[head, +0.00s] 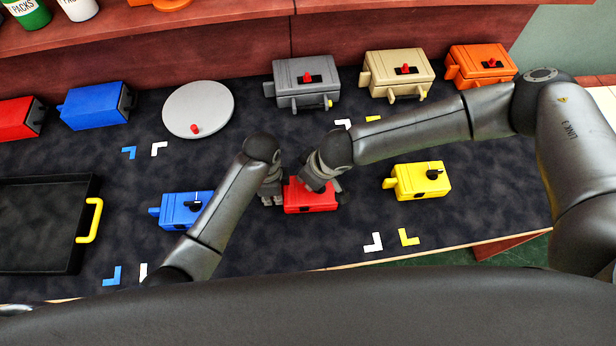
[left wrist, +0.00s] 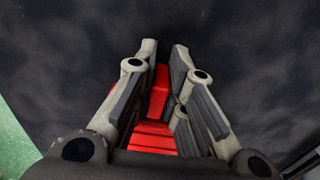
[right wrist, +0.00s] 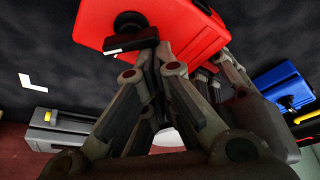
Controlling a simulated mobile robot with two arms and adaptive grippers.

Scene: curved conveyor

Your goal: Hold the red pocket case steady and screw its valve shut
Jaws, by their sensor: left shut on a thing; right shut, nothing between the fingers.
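The red pocket case (head: 318,209) lies on the dark mat in the middle of the head view, partly covered by both my grippers. My left gripper (head: 272,198) is at its left end, shut on a red part of it; red shows between the fingers in the left wrist view (left wrist: 157,92). My right gripper (head: 316,184) is above the case, shut and empty. In the right wrist view, the case (right wrist: 180,22) has a black valve (right wrist: 130,22) with a bar handle. The right fingertips (right wrist: 157,58) are close beside that bar; contact cannot be told.
A blue case (head: 178,212) lies left and a yellow case (head: 420,181) right. A black tray (head: 88,222) with a yellow handle is at far left. A grey disc (head: 198,108), grey case (head: 305,80), beige case (head: 398,74) and orange case (head: 481,66) stand behind.

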